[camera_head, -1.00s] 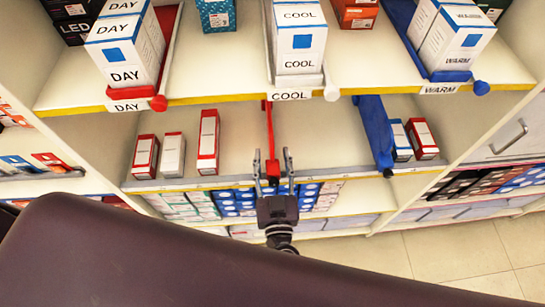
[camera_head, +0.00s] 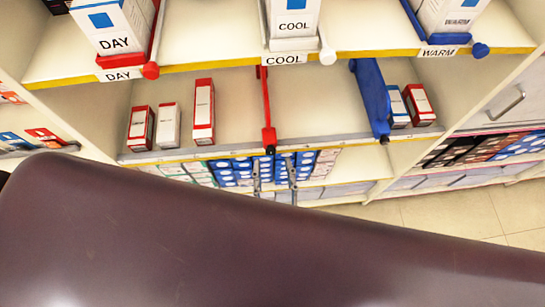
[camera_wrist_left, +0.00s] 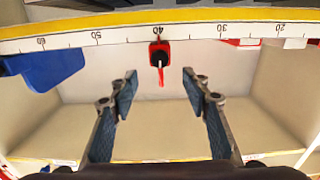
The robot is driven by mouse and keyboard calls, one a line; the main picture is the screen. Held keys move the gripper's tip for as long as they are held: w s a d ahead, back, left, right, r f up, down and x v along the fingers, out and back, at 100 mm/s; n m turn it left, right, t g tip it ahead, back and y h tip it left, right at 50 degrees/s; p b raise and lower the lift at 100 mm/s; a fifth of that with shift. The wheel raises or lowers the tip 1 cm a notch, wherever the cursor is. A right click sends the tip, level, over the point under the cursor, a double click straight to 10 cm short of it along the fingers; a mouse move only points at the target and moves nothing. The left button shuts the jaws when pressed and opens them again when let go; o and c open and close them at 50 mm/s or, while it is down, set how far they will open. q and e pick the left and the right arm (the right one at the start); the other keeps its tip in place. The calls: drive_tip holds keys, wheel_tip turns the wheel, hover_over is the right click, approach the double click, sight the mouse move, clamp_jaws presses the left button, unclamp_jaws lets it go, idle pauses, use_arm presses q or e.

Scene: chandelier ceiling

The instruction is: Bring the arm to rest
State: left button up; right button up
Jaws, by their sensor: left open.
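My left gripper (camera_head: 274,172) shows in the head view below the front edge of the middle shelf. Only its two fingers show; its body is hidden behind my broad dark arm link. In the left wrist view the gripper (camera_wrist_left: 160,90) is open, with nothing between its fingers. The red divider (camera_head: 267,110) on the middle shelf ends just above the fingers in the head view. In the left wrist view its red end (camera_wrist_left: 158,55) sits beyond the fingertips and apart from them. My right gripper is not in view.
A blue divider (camera_head: 372,95) and small red and white boxes (camera_head: 204,110) stand on the middle shelf. Tiled floor (camera_head: 440,217) is clear at the right.

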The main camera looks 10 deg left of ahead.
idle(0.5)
use_arm(q)
drive_tip(key=w+d+f+m+g+h, duration=0.1)
drive_tip(key=d+f+m+h, duration=0.2)
drive_tip(key=f, duration=0.5)
drive_tip(key=d+f+m+g+h, duration=0.1)
drive_tip(key=f+m+h, duration=0.2)
drive_tip(key=f+h, duration=0.3)
drive_tip(key=s+a+f+m+g, duration=0.1)
drive_tip(key=s+a+f+g, duration=0.15)
drive_tip(key=f, duration=0.65)
drive_tip(key=s+a+f+m+g, duration=0.1)
drive_tip(key=s+a+f+g, duration=0.2)
drive_tip(key=f, duration=0.6)
drive_tip(key=s+a+f+n+g+y, duration=0.1)
drive_tip(key=s+a+f+g, duration=0.3)
drive_tip(key=s+a+f, duration=0.3)
drive_tip(key=s+a+f+n+g+y, duration=0.1)
drive_tip(key=s+a+f+g, duration=0.3)
drive_tip(key=s+a+f, duration=0.4)
drive_tip(key=s+a+y, duration=0.1)
drive_tip(key=s, duration=0.4)
drive_tip(key=shift+s+g, duration=0.25)
drive_tip(key=shift+g, duration=0.1)
